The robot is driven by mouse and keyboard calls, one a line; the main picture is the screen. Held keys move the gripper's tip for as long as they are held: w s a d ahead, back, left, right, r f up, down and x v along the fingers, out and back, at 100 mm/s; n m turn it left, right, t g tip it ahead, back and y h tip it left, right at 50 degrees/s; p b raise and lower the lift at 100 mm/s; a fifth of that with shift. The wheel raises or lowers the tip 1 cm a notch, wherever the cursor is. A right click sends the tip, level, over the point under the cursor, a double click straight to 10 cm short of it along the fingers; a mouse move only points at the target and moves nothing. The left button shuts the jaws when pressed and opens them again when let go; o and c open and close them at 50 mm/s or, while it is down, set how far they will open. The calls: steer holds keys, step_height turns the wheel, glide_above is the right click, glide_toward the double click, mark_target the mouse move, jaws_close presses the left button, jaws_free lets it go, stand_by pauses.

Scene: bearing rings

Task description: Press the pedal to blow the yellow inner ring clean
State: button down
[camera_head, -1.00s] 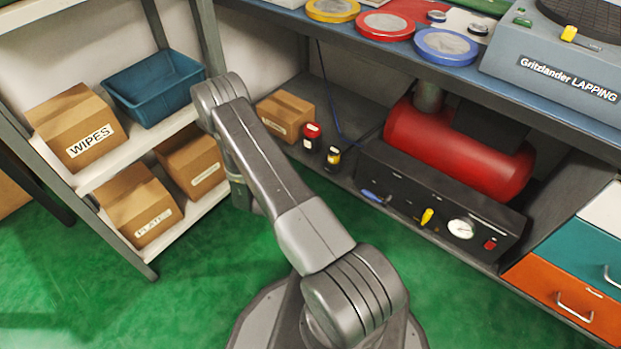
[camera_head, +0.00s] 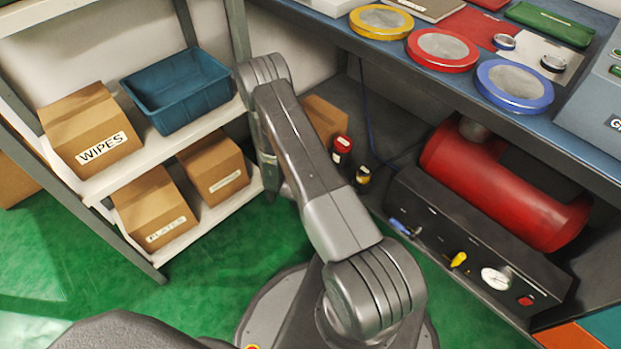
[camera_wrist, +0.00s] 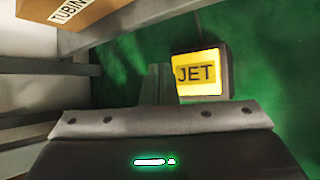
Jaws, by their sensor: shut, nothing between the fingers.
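The yellow pedal pad marked JET (camera_wrist: 203,73) sits in a dark frame on the green floor, right of center in the wrist view. My gripper (camera_wrist: 158,72) is shut and empty. Its fingertips appear just left of the pedal pad; I cannot tell whether they touch it. In the head view my forearm hides the gripper, and the pedal is not visible. A yellow-rimmed round dish (camera_head: 381,21) lies on the blue bench top. I cannot make out a yellow inner ring in either view.
A shelf with boxes and a blue bin (camera_head: 178,88) stands left of my arm. A red tank (camera_head: 505,185) and black control panel (camera_head: 478,245) sit under the bench at right. A carton marked TUBIN (camera_wrist: 75,10) is at upper left of the wrist view.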

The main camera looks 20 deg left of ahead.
steer(key=shift+w+a+r, duration=0.1)
steer(key=shift+w, duration=0.4)
step_height(320, 180, down, 9)
steer(key=b, duration=0.6)
stand_by(1.9)
steer(key=shift+f+b, duration=0.35)
steer(key=shift+b, duration=0.1)
